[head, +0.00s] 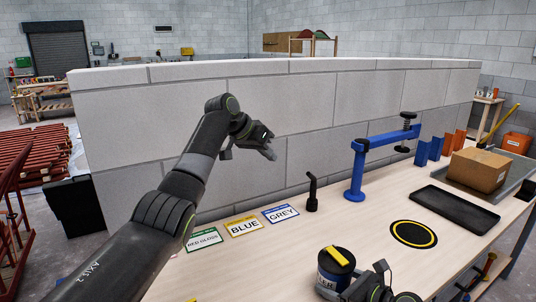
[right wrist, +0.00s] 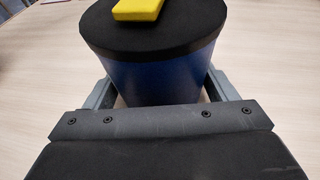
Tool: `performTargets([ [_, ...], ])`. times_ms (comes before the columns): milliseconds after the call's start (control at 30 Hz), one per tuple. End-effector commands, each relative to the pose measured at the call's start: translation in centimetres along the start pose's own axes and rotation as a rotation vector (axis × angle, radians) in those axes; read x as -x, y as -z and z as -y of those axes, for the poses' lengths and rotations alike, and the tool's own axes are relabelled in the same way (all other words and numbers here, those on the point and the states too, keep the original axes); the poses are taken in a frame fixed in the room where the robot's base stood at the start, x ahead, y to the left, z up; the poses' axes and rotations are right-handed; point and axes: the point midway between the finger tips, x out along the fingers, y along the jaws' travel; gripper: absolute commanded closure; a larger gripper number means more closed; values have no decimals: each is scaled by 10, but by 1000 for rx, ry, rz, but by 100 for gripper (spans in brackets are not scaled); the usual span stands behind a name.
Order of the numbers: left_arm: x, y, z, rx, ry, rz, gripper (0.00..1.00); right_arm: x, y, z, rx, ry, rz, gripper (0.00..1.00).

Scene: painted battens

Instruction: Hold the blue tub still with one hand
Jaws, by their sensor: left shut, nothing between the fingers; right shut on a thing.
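My left gripper (head: 269,152) is shut and empty, raised in front of the block wall, well away from the tub.
Cards reading RED GLOSS (head: 204,239), BLUE (head: 243,227) and GREY (head: 281,213) lie left of a black handle (head: 311,194). A blue clamp stand (head: 357,175), a black disc with a yellow ring (head: 413,234), a black tray (head: 455,207) and a cardboard box (head: 479,169) stand rightward.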

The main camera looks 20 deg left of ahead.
Motion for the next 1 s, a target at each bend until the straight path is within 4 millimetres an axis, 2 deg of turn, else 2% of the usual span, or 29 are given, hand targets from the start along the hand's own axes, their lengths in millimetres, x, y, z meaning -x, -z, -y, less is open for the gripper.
performTargets([
  [367,0,0,1,3,3,-3,100,0,0,0,0,-1,0,34],
  [400,0,0,1,3,3,-3,100,0,0,0,0,-1,0,19],
  [533,0,0,1,2,3,-3,100,0,0,0,0,-1,0,2],
  [567,0,0,1,2,3,-3,100,0,0,0,0,-1,0,0],
  [833,0,0,1,2,2,-3,100,2,0,0,0,0,0,0],
  [1000,0,0,1,2,2,-3,100,19,1,1,0,3,-1,0],
])
